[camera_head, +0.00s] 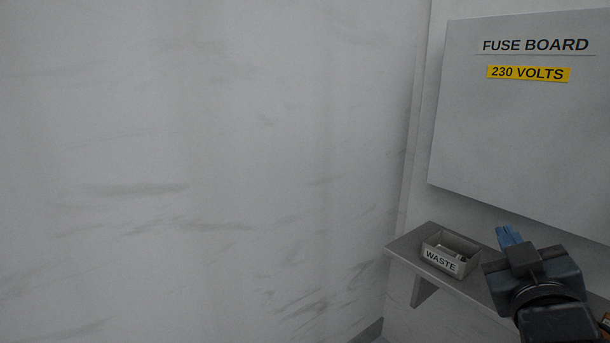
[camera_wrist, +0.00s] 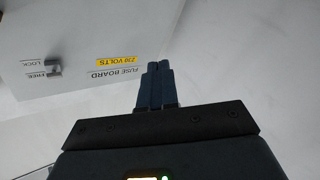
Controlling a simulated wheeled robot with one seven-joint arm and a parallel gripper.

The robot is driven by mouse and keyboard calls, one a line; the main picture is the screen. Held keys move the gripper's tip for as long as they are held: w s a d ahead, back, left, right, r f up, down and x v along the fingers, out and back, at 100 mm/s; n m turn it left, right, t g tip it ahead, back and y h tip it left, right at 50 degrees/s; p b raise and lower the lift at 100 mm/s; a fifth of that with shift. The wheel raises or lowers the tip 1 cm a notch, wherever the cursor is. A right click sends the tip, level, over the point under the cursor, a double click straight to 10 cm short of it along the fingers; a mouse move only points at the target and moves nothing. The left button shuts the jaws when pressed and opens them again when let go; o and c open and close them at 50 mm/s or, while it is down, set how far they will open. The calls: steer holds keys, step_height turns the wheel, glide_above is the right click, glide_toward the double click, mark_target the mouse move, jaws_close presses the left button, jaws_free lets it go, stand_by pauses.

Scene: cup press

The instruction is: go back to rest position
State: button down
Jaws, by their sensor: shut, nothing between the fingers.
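My gripper (camera_head: 508,235) is at the lower right in the head view, in front of the shelf and below the fuse board. Its blue fingers are together and hold nothing. In the wrist view the closed fingers (camera_wrist: 155,68) point up the picture, toward a plain pale surface, with the fuse board to their left.
A grey fuse board (camera_head: 520,130) with a yellow 230 VOLTS label hangs on the right wall. Below it, a grey shelf (camera_head: 405,245) carries a bin (camera_head: 440,262) labelled WASTE with something inside. A bare wall (camera_head: 200,170) fills the left.

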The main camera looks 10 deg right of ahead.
steer(key=s+a+f+n+y+p, duration=0.1)
steer(key=s+a+f+n+y, duration=0.2)
steer(key=s+a+f+y, duration=0.7)
steer(key=s+a+f+m, duration=0.1)
steer(key=s+a+f, duration=0.1)
steer(key=s, duration=0.9)
steer(key=s+a+f+m+g+p, duration=0.1)
steer(key=s+a, duration=0.4)
steer(key=s, duration=0.7)
steer(key=shift+f+m, duration=0.35)
steer(key=shift+m, duration=0.05)
